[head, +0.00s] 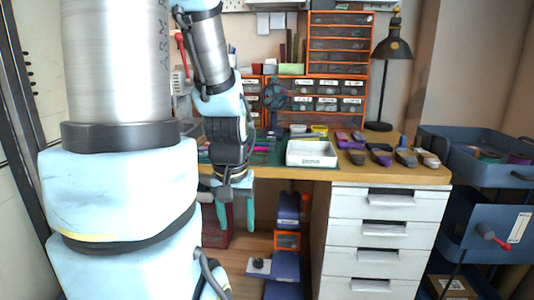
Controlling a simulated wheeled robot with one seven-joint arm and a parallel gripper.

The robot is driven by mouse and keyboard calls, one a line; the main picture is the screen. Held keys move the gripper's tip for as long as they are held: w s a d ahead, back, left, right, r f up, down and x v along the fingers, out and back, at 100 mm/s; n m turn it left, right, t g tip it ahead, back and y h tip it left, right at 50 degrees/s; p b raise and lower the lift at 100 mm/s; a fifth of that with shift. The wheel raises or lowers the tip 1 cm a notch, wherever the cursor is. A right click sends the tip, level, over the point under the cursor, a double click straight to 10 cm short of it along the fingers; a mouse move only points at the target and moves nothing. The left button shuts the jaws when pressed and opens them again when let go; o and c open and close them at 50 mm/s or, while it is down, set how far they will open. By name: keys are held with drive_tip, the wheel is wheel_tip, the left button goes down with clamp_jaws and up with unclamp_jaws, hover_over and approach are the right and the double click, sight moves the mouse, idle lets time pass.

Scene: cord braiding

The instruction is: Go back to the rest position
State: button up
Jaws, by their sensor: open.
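My gripper (236,218) hangs pointing down at the front edge of the wooden desk (325,172), left of the white drawers. Its two teal fingers are spread apart, with nothing seen between them. My arm fills the left of the view and hides the left part of the desk. A green mat (262,157) lies on the desk behind my gripper, partly covered. No cord can be made out clearly.
A white tray (311,153) and several dark tools (380,157) sit on the desk. Orange drawer units (338,88) and a black lamp (391,48) stand behind. White drawers (383,232) are below, blue bins (490,168) at right.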

wheel_tip(320, 180, up, 23)
drive_tip(key=p, duration=2.3)
